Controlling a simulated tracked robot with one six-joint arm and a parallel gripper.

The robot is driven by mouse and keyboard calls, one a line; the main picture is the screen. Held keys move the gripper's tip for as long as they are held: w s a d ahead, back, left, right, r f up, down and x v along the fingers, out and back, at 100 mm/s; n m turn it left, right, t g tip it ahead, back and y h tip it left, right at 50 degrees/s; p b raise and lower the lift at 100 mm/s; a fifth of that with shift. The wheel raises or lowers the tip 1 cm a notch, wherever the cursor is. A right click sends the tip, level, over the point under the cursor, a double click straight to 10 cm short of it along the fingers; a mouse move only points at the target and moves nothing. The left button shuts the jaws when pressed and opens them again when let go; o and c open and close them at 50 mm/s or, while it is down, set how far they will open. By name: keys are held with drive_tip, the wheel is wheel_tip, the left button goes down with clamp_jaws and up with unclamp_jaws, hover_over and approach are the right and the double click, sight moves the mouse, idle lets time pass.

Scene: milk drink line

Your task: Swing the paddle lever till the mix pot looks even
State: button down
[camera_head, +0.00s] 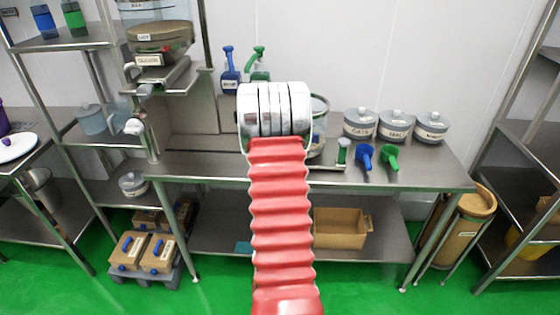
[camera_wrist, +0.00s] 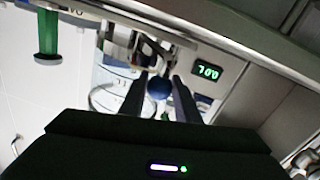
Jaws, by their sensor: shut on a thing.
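In the wrist view my gripper (camera_wrist: 160,98) has its two dark fingers on either side of a round blue knob (camera_wrist: 158,88), shut on it. The knob appears to be the end of the paddle lever, whose rod is mostly hidden. A clear, rounded vessel (camera_wrist: 104,98), probably the mix pot, shows behind the left finger. Its contents are too blurred to tell whether they are even. In the head view my red arm and silver joint hide the gripper and the lever. Only the right edge of a clear vessel (camera_head: 319,106) shows beside the joint.
A display (camera_wrist: 207,72) with green digits is right of the knob. On the steel bench (camera_head: 420,176) stand several lidded grey pots, a blue scoop (camera_head: 364,155) and a green scoop (camera_head: 389,157). A dispenser (camera_head: 160,40) rises at left.

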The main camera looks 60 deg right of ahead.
drive_tip(key=shift+w, duration=1.55)
drive_tip(key=c, duration=1.4)
unclamp_jaws()
drive_tip(key=shift+o, duration=0.2)
drive_tip(key=shift+s, duration=0.1)
drive_tip(key=v, duration=1.3)
drive_tip(key=shift+s+a, duration=0.15)
drive_tip(key=shift+a, duration=0.15)
